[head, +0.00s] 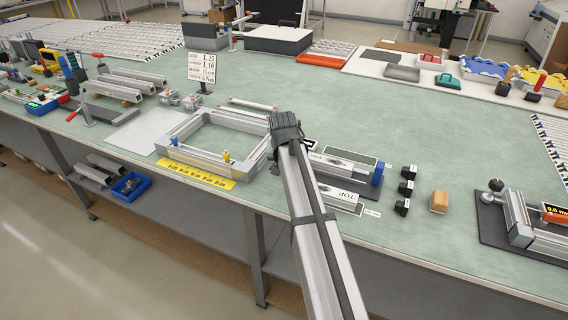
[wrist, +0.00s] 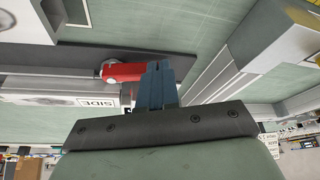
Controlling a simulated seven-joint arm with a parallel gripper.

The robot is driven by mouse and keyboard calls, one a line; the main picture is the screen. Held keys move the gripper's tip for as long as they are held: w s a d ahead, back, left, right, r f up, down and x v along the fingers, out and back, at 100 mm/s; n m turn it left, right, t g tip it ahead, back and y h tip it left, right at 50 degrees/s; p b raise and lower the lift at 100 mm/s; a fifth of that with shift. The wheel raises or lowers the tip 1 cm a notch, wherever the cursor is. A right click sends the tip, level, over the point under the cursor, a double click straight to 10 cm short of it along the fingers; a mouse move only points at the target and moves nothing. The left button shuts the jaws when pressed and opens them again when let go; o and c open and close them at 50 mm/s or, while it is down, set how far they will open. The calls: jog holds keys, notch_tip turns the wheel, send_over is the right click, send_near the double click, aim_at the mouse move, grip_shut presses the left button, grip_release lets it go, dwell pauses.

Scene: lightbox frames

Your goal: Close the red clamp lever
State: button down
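The red clamp lever (wrist: 124,71) shows in the wrist view, left of my fingers. It lies roughly sideways from a round grey pivot on a dark strip. My gripper (wrist: 157,78) has blue fingers that appear together, with no gap visible between them. The lever's right end meets the fingers' left edge in the picture; I cannot tell whether they touch. Nothing shows between the fingers. In the head view my arm hides the gripper and this lever.
A board labelled SIDE (wrist: 84,102) lies close to the lever. In the head view, a rectangular metal frame (head: 190,125) lies left of my arm. Right of it stand a blue block (head: 377,174), several black blocks and a tan block (head: 439,201).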

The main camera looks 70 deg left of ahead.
jog(key=v, duration=1)
jog(key=shift+s+a, duration=0.2)
jog(key=shift+s, duration=0.1)
